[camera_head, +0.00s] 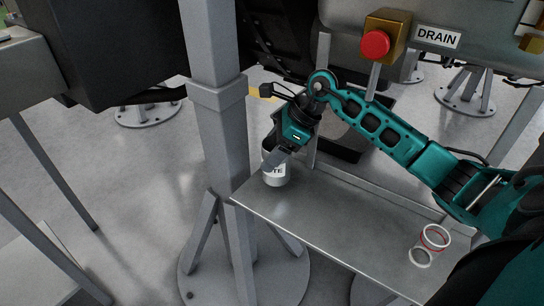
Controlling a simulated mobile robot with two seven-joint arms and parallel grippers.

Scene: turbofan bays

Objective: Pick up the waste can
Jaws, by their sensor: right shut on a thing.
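The waste can (275,178) is a small white can with dark lettering, of which "TE" shows. It is upright at the far left corner of the grey metal shelf (330,220). My right gripper (272,155) comes down on it from above and is shut on it at its upper part. The fingers hide part of the can's rim and label. I cannot tell whether the can's base touches the shelf. My left gripper is not in view.
A clear container with a red ring (434,237) stands at the shelf's right end. A grey post (220,120) rises just left of the can. A red button (375,45) and a DRAIN sign (437,37) are above my right arm. The shelf's middle is clear.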

